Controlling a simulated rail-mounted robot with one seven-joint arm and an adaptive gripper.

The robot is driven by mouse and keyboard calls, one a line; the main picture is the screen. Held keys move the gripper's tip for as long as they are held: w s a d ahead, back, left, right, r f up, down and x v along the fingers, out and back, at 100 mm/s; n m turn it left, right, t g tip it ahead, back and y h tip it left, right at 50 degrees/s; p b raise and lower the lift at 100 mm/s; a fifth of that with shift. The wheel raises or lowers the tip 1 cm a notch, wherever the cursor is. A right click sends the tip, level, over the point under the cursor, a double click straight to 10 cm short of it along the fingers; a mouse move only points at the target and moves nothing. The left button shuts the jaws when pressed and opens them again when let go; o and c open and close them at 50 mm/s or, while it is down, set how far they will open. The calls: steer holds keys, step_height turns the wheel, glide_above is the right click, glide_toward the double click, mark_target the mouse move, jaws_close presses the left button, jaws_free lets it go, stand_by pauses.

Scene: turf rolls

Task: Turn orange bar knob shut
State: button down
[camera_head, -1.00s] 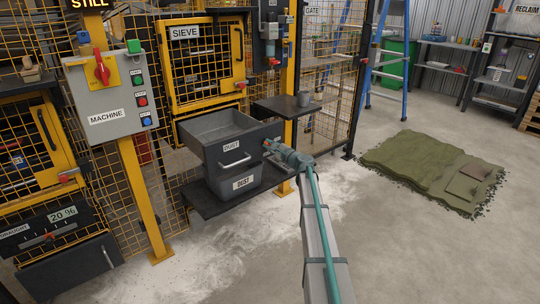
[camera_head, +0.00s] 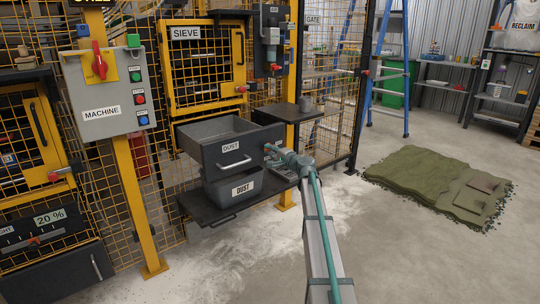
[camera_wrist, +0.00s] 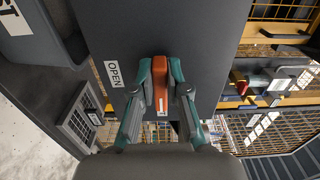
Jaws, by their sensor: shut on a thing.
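The orange bar knob (camera_wrist: 160,86) is on a dark grey panel (camera_wrist: 205,35) in the wrist view, its long side running up and down the picture. A white label reading OPEN (camera_wrist: 114,74) is just left of it. My gripper (camera_wrist: 160,92) is closed on the knob, one teal finger on each side. In the head view my gripper (camera_head: 270,153) is at the right end of the front of the upper grey DUST drawer (camera_head: 212,155). The knob cannot be made out there behind the fingers.
A lower DUST bin (camera_head: 222,192) stands on a dark shelf (camera_head: 206,212) under the drawer. Yellow mesh fencing stands behind, and the MACHINE box (camera_head: 105,95) is left. Open floor lies right, before turf (camera_head: 420,180).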

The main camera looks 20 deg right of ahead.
stand_by(0.4)
steer(key=c, duration=1.2)
jaws_free()
steer(key=shift+o, duration=0.2)
steer(key=v, duration=1.2)
